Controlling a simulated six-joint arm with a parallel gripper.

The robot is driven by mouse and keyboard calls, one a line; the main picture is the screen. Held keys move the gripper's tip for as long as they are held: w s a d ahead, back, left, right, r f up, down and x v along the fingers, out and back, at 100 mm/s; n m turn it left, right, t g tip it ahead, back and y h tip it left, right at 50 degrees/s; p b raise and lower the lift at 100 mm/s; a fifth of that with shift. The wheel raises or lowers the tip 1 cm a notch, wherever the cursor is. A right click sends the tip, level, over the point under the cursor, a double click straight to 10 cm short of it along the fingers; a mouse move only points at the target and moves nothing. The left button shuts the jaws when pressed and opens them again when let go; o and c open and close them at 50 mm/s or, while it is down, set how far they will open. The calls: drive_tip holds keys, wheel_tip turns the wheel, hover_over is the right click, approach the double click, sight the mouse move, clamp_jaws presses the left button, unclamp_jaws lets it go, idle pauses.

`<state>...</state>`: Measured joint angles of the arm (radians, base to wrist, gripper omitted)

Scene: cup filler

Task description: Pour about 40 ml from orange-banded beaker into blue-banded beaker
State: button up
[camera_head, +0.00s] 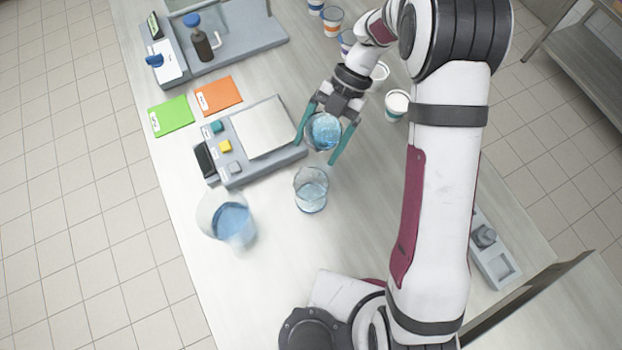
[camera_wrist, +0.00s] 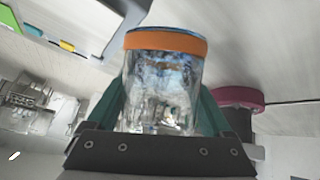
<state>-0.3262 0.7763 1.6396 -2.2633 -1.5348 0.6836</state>
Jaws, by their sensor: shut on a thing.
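My gripper (camera_head: 315,150) is shut on a clear beaker (camera_head: 323,131) of blue liquid, with its two teal fingers on either side. In the wrist view the held beaker (camera_wrist: 160,90) shows an orange band (camera_wrist: 165,42) around one end. I cannot tell how far it is tilted. The blue-banded beaker (camera_head: 311,188) stands upright on the bench, just below the held beaker in the head view, with some pale blue liquid in it. The two beakers look close together, and I see no stream between them.
A large jug (camera_head: 230,218) of blue liquid stands at the left. A scale (camera_head: 263,128) with coloured buttons lies left of my gripper. Green (camera_head: 171,116) and orange (camera_head: 218,95) cards lie beyond it. A white tub (camera_head: 396,105) and several cups are at the back right.

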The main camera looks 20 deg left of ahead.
sight(318, 143)
drive_tip(key=shift+w+f+g, duration=0.3)
drive_tip(key=shift+f+g, duration=0.2)
drive_tip(key=shift+f, duration=0.15)
drive_tip(key=g, duration=0.1)
drive_tip(key=w+g, duration=0.1)
drive_tip(key=g, duration=0.1)
drive_tip(key=shift+w+f+m, duration=0.25)
drive_tip(key=shift+f+m, duration=0.05)
drive_tip(key=shift+f, duration=0.05)
drive_tip(key=shift+w+g, duration=0.45)
drive_tip(key=shift+g, duration=0.55)
